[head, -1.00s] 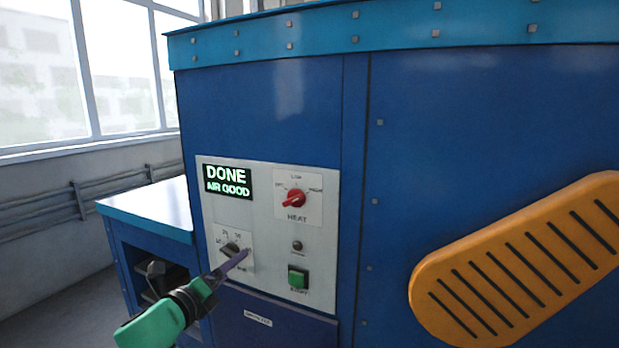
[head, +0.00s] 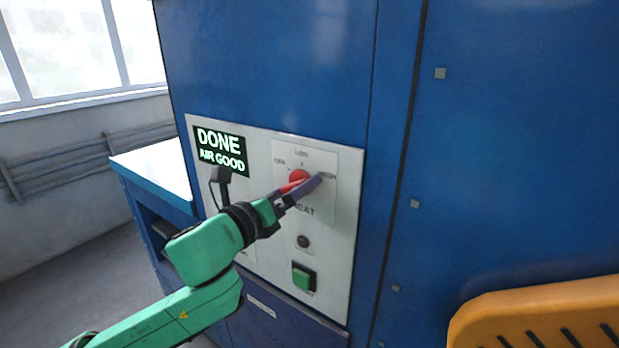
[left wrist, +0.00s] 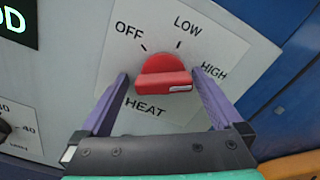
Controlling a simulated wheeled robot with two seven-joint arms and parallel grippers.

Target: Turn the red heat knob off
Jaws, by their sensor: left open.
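The red heat knob (head: 298,176) is on the light control panel of the blue machine, partly covered by my left gripper in the head view. The left wrist view shows the knob (left wrist: 163,72) clearly, with OFF at upper left, LOW above and HIGH at right. A white mark sits at the right end of its grip bar, on the HIGH side. My left gripper (head: 303,184) is open at the knob. In the left wrist view its purple fingers (left wrist: 160,76) stand on either side of the knob, with small gaps visible. My right gripper is out of view.
A display (head: 220,151) reads DONE, AIR GOOD. A green button (head: 303,277) and a small dark round fitting (head: 303,242) are below the heat knob. Another dark knob (left wrist: 5,128) is left in the wrist view. An orange slotted part (head: 550,320) is at lower right.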

